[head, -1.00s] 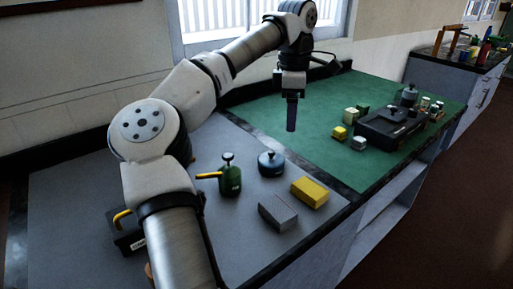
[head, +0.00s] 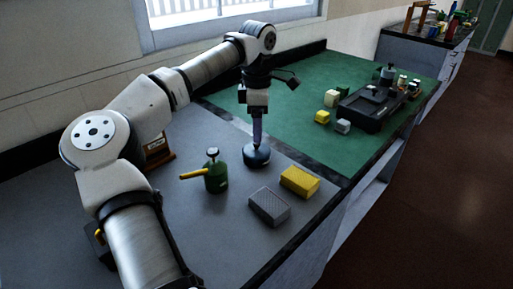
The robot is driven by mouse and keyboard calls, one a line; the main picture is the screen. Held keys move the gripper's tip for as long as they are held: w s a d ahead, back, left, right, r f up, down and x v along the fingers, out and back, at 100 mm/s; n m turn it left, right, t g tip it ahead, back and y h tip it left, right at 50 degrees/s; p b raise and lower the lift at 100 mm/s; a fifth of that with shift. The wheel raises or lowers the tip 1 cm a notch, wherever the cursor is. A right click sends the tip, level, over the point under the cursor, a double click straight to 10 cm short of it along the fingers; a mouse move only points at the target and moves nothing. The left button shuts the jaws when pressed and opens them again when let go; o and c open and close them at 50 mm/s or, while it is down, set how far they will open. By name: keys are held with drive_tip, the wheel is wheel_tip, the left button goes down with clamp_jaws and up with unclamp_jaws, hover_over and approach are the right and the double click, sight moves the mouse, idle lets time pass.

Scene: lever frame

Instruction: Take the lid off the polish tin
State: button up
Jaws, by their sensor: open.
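The polish tin seems to be the round, dark blue-grey tin (head: 257,156) on the grey worktop, its lid on. In the earlier view a small knob stands on its lid; now my fingers hide it. My gripper (head: 257,141) points straight down over the tin, its fingertips at the top of the lid. The jaws are open, though the gap between the fingers is hard to see from here. I cannot tell whether the fingers touch the lid.
A green oil can (head: 215,172) with a yellow spout stands left of the tin. A grey block (head: 269,207) and a yellow block (head: 300,181) lie in front and to the right. Behind, a green mat (head: 285,125) bears small blocks and a black tray (head: 366,108).

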sight(257, 146)
drive_tip(key=shift+a+f+p, duration=0.1)
drive_tip(key=shift+f+p, duration=0.65)
drive_tip(key=shift+f, duration=2)
drive_tip(key=shift+s, duration=0.1)
clamp_jaws()
